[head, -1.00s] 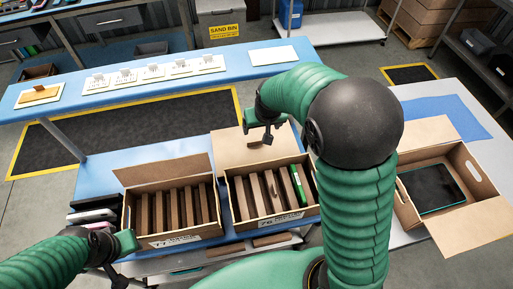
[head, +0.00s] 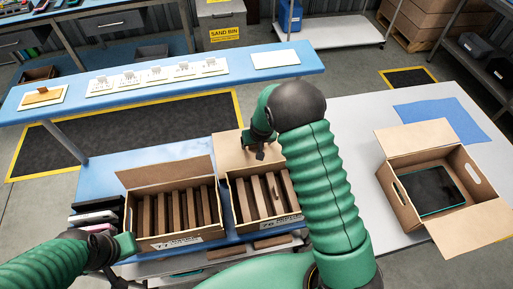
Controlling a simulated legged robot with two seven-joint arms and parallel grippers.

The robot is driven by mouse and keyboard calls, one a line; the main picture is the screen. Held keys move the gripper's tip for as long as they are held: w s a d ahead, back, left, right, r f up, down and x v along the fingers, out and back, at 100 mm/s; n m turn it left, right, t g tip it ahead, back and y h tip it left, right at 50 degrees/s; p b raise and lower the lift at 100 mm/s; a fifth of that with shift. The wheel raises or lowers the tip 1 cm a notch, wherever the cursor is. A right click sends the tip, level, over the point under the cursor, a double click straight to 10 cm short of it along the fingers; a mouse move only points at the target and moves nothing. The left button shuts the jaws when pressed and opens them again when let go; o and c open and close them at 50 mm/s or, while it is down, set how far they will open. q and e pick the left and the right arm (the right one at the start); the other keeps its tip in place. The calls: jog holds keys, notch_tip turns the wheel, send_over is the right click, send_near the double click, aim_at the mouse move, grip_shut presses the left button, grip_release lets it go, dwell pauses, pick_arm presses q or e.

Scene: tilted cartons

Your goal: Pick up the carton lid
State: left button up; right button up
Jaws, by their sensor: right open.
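Two open cardboard cartons with slatted dividers stand side by side on the blue bench. The left carton (head: 180,243) has its lid (head: 165,172) folded up at the back. The right carton (head: 268,225) has its lid (head: 229,155) standing open at the back, and my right arm covers its right side. My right gripper (head: 259,155) is open and empty, pointing down in front of this lid; I cannot tell whether it touches it. My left gripper (head: 117,272) is low at the left carton's front left corner, its jaws unclear.
A third open carton (head: 403,205) holding a dark tablet (head: 432,188) sits on the white table (head: 370,120) at right, near a blue mat (head: 440,118). Dark stacked items (head: 95,217) lie left of the cartons. A long blue table (head: 220,70) stands behind.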

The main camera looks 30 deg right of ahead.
jog(key=shift+a, duration=0.2)
jog(key=shift+c, duration=1.3)
jog(key=shift+d, duration=0.2)
jog(key=c, duration=1)
jog(key=shift+a, duration=0.1)
jog(key=w+a+r, duration=0.1)
jog(key=a+r, duration=0.1)
jog(key=a, duration=0.2)
jog(key=w+a+r, duration=0.1)
jog(key=a+r, duration=0.2)
jog(key=a, duration=0.2)
jog(key=w+a+r+b, duration=0.1)
jog(key=a+r, duration=0.2)
jog(key=a, duration=0.1)
jog(key=shift+w+a, duration=0.25)
